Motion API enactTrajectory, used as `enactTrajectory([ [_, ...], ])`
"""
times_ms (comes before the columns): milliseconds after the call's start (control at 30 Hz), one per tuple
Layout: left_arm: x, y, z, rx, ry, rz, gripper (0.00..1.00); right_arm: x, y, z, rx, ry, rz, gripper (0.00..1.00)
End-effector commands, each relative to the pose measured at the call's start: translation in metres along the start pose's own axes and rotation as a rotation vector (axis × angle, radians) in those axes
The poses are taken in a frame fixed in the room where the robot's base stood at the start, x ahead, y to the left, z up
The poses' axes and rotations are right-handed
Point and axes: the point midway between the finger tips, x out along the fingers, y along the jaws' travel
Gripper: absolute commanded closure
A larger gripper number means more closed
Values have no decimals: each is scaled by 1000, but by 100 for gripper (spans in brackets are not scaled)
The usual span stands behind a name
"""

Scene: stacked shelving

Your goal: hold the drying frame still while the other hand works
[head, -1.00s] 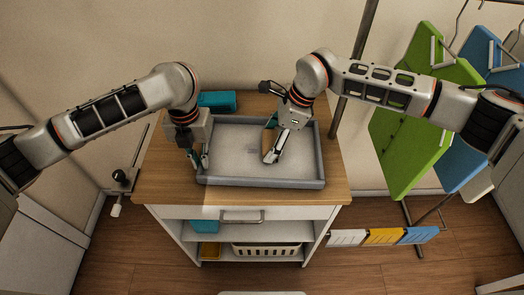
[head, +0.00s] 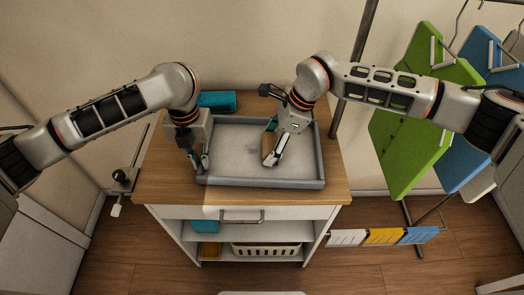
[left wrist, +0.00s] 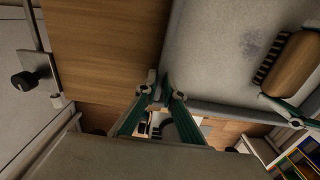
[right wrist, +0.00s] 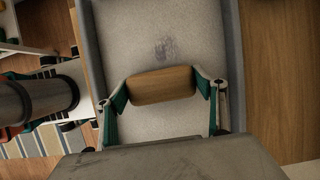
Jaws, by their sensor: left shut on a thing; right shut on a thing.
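The drying frame is a shallow grey tray with a raised rim (head: 262,184), lying flat on the wooden cart top. My left gripper (head: 202,163) is shut on the frame's left rim; in the left wrist view the fingertips (left wrist: 163,90) meet at that rim. My right gripper (head: 270,160) is over the middle of the frame, shut on a wooden brush (right wrist: 160,85). The brush also shows in the left wrist view (left wrist: 296,64), with dark bristles on one side. A grey smudge (right wrist: 166,50) marks the frame's pale surface, just beyond the brush.
A teal box (head: 217,101) stands behind the frame on the wooden top (head: 170,180). A metal pole (head: 352,70) rises behind its right side. Green and blue boards (head: 405,150) hang at the right. The cart's lower shelf holds a cream basket (head: 265,249).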

Motion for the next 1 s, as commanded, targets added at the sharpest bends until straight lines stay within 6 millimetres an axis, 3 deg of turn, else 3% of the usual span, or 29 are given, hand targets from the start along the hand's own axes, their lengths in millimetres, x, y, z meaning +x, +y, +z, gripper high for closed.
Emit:
enactTrajectory([
  [267,-1,0,1,0,-2,0,100,0,11,-1,1,2,4,48],
  [1000,-1,0,1,0,-2,0,100,1,-20,0,1,1,1,48],
])
